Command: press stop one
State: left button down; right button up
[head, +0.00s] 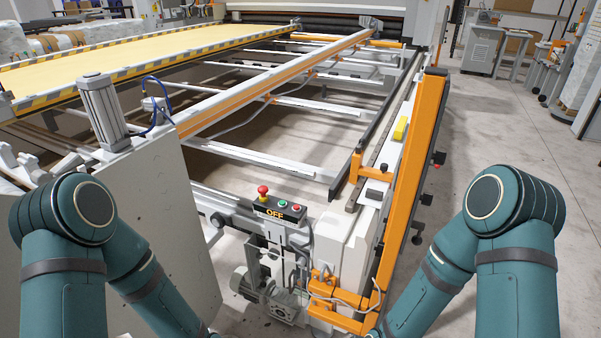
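A small dark control box (268,207) sits on the near end of the machine frame, at the middle of the head view. A red mushroom button (263,191) stands up on its left end. A small green button (282,204) and a small red button (297,208) are to the right of it. Yellow letters on the front of the box read OFF. My two teal arms come in from the left and right and bend down past the bottom edge. Both grippers are out of view, and nothing of mine touches the box.
An orange upright guard (413,160) and a white housing (342,245) stand right of the box. A grey panel (165,225) with a metal cylinder (103,112) is at its left. A motor (265,298) hangs below. Open floor (500,130) lies to the right.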

aim_at(262, 190)
jog(key=i+j+z, duration=0.25)
jog(key=z, duration=0.25)
jog(key=i+j+z, duration=0.2)
jog(key=j+z, duration=0.25)
jog(key=i+j+z, duration=0.2)
jog(key=j, duration=0.15)
jog(key=j+z, duration=0.2)
jog(key=j, duration=0.2)
